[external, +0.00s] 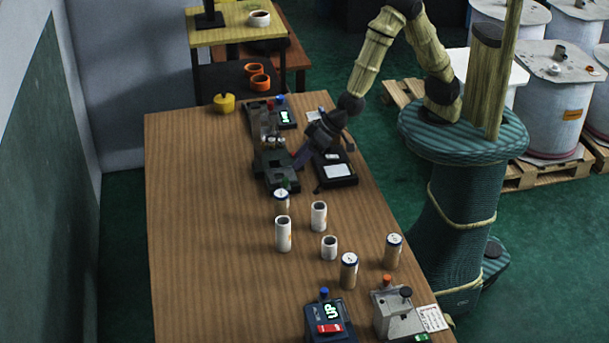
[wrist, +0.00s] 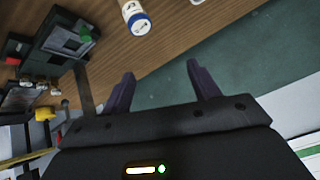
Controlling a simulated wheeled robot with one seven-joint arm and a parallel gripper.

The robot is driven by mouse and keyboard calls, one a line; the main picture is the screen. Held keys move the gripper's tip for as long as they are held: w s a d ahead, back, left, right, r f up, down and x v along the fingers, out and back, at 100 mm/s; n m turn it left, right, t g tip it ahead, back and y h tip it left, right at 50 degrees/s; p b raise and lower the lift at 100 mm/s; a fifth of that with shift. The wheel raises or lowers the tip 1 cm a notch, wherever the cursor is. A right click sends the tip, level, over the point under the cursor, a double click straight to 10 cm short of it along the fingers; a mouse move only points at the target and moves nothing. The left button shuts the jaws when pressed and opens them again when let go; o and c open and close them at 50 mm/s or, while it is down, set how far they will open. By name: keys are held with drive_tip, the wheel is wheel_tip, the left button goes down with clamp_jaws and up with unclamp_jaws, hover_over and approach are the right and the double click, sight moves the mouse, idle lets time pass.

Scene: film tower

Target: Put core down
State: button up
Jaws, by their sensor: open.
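My gripper (external: 303,158) is over the far half of the table, beside the dark devices. In the wrist view, its two purple fingers (wrist: 163,88) are spread apart with nothing between them. Several cores stand upright on the table: two tall white ones (external: 283,236) (external: 319,218), a short white one (external: 329,249), and brown ones with pale tops at the front (external: 349,273) and right (external: 393,253). Another pale-topped core (external: 281,202) stands closest to the gripper. A core with a blue-ringed white end (wrist: 137,20) shows in the wrist view, apart from the fingers.
A dark device (external: 272,178) and a black unit with a pale panel (external: 338,171) stand near the gripper. A blue "UP" box (external: 328,322) and a grey machine (external: 398,318) stand at the front. A yellow object (external: 223,104) is at the far edge. The table's left side (external: 200,230) is clear.

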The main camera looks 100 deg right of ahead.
drive_tip(key=s+d+r+n+g, duration=0.1)
drive_tip(key=s+d+n+g, duration=0.1)
drive_tip(key=s+d, duration=0.5)
drive_tip(key=s+d+r+n+g, duration=0.2)
drive_tip(key=s+d, duration=0.5)
drive_tip(key=s, duration=0.6)
drive_tip(key=shift+s+d+r+g, duration=0.15)
drive_tip(key=shift+d+r+g, duration=0.05)
drive_tip(key=shift+g, duration=0.7)
drive_tip(key=shift+o, duration=0.5)
